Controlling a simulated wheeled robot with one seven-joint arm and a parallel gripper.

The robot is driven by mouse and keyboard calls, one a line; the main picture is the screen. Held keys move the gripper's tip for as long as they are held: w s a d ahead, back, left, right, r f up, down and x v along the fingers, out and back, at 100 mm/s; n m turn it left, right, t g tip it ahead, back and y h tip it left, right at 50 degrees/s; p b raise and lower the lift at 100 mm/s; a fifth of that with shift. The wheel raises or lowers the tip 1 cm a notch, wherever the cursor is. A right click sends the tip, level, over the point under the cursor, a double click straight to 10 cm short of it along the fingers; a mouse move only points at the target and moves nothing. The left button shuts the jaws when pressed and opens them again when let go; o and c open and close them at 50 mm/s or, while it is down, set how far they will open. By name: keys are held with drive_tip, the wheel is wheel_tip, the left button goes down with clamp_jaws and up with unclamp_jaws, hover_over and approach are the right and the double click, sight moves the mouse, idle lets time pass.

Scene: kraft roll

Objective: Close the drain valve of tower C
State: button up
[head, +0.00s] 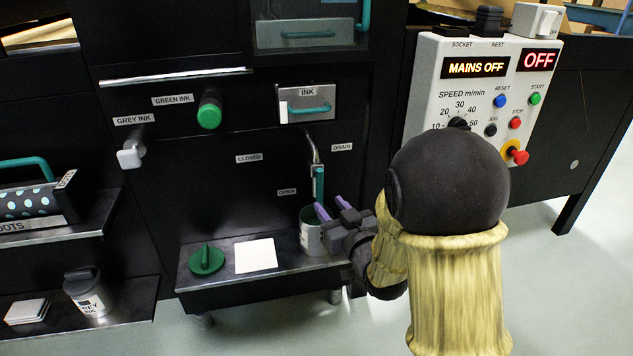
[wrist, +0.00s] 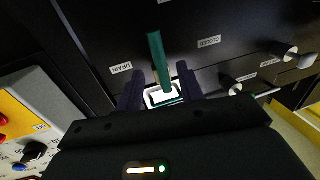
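The drain valve has a teal lever handle (head: 319,184) on a black panel, below a metal pipe and beside the DRAIN label (head: 342,147). The lever hangs down, its lower end near the OPEN label (head: 287,192); the CLOSED label (head: 248,158) is up and to the left. My gripper (head: 332,207) is at the lever's lower end, purple fingers apart. In the wrist view the teal lever (wrist: 158,60) shows between the two fingers of my gripper (wrist: 160,82), with gaps on both sides. No label reading tower C is visible.
A pale can (head: 311,238) stands on the shelf under the valve, close below my gripper. A white sheet (head: 256,255) and green lid (head: 207,260) lie to its left. A green knob (head: 209,112) and grey ink tap (head: 130,157) stick out left. The control panel (head: 425,85) reads MAINS OFF.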

sight(322, 195)
drive_tip(key=p+x, duration=0.2)
drive_tip(key=x, duration=0.6)
drive_tip(key=shift+w+a, duration=0.1)
drive_tip(key=shift+w, duration=0.05)
clamp_jaws()
